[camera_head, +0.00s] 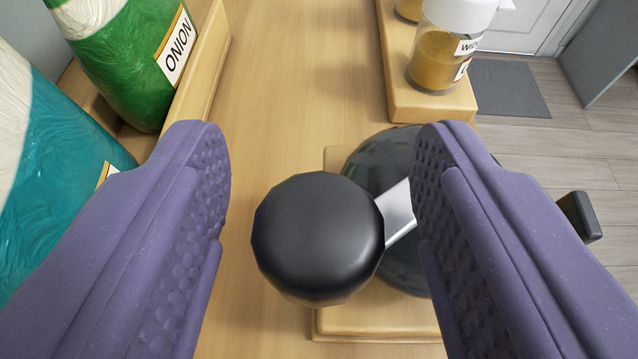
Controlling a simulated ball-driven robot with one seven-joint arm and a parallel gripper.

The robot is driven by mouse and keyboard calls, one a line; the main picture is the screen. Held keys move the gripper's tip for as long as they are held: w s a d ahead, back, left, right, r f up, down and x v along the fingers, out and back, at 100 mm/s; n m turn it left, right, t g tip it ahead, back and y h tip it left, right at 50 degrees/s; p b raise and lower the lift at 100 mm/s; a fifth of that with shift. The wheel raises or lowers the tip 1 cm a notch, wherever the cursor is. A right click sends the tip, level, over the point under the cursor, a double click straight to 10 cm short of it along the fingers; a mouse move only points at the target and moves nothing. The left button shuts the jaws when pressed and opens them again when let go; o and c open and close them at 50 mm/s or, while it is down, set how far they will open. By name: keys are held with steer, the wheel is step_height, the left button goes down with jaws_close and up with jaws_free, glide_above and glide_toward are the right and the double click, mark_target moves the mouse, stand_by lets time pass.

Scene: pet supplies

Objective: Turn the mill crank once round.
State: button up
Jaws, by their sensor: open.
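The mill's crank has a round black knob (317,238) on a flat silver arm (398,212). The dark grey mill body (378,162) stands behind it on a light wooden base (385,312). My gripper (322,165) is open, with a purple textured finger on each side of the picture. The knob lies between the two fingers, apart from the left one. The right finger hides part of the silver arm and the mill body. Whether that finger touches the arm I cannot tell.
A jar of brown powder (440,55) stands on a wooden block (432,107) at back right. The wooden surface (290,80) between is clear.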

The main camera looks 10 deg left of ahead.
steer(key=v, duration=0.7)
steer(key=shift+s, duration=0.3)
steer(key=shift+r, duration=0.1)
